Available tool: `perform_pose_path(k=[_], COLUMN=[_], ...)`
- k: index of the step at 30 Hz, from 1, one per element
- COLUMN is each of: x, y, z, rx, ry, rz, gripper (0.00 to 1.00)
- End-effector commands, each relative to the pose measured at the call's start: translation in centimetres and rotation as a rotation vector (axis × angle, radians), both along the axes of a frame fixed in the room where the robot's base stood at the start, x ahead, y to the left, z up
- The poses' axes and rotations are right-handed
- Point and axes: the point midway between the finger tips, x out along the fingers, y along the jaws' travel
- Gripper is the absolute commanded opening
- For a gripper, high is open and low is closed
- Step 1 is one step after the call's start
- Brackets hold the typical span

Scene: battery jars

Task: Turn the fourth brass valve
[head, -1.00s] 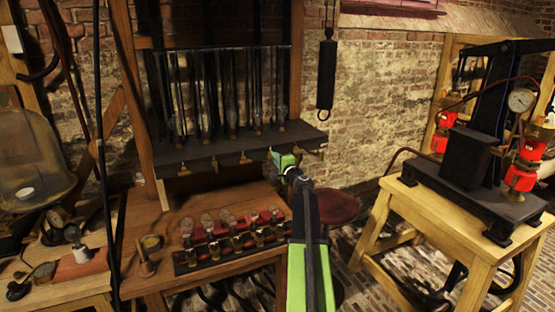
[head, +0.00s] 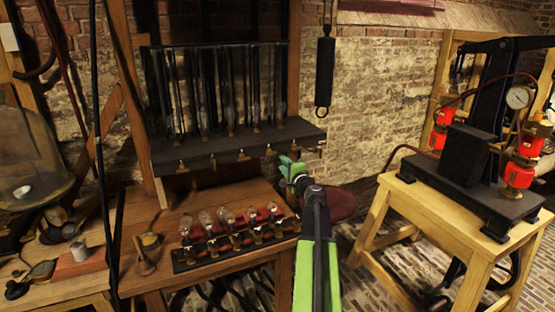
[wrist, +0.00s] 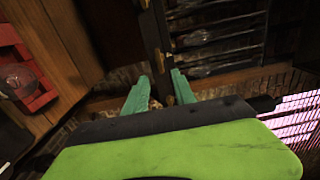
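Several small brass valves stick out along the front edge of the dark shelf (head: 225,150) in the head view. The fourth from the left (head: 270,151) is now clear of my gripper in that picture. My gripper (head: 289,166), with green fingers, shows just below and right of this valve. In the wrist view the two fingers of my gripper (wrist: 159,82) stand apart. Small brass pieces (wrist: 158,55) lie along the dark shelf edge beyond and between them. I cannot tell there which valve is which, and no grip on one shows.
Glass tubes stand above the shelf. Below it, a wooden bench (head: 215,200) carries a rack of several glass bulbs (head: 226,215). A dark red stool (head: 340,204) stands behind my arm. A pump with a gauge (head: 518,97) stands on a wooden table at right.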

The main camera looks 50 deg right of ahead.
Motion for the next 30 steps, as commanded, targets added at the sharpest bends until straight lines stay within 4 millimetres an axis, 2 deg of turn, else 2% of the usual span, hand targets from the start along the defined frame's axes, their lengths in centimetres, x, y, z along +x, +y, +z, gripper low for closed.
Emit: perform_pose_path(k=[1,3,6,10,16,30], x=[-1.7,-3.5,-5.5,-7.3,-8.1,-7.6], y=[0.9,1.6,2.4,3.1,3.3,3.7], z=[0.0,0.0,0.0,0.0,0.0,0.0], rx=[0.0,0.0,0.0,0.0,0.0,0.0], ry=[0.0,0.0,0.0,0.0,0.0,0.0], rz=[-0.001,-0.002,-0.001,0.0,0.0,0.009], gripper=[0.32,0.32,0.32,0.32,0.32,0.32])
